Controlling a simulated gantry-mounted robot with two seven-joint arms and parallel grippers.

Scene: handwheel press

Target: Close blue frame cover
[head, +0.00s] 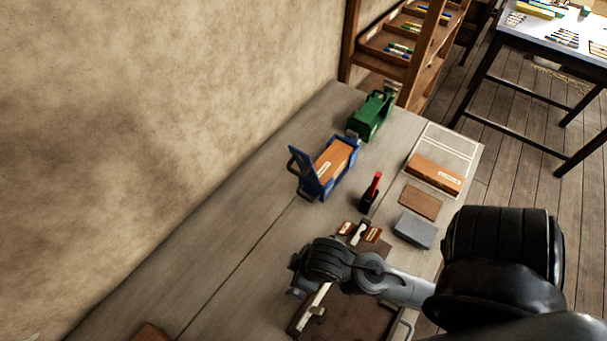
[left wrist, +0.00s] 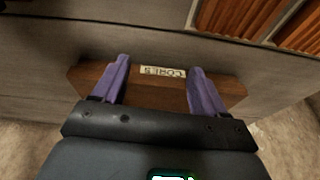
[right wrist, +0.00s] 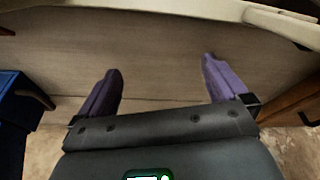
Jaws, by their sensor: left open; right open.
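The blue frame (head: 343,177) stands on the workbench in the middle of the head view. Its blue cover (head: 302,170) is raised at the frame's left end, with a dark handle beside it. An orange-brown block with a pale label (head: 334,160) lies in the frame. My left gripper (left wrist: 158,64) is open, its purple fingers over a brown box labelled CORES (left wrist: 95,75). My right gripper (right wrist: 161,64) is open and empty above a grey-brown wooden surface. Neither gripper's fingers show clearly in the head view, where a dark arm covers the lower right.
A green device (head: 371,116) stands behind the frame, and a red-topped bottle (head: 371,192) in front of it. A labelled brown box (head: 435,173), a brown plate (head: 421,202) and a grey block (head: 414,229) lie to the right. The bench left of the frame is clear. A wall borders it.

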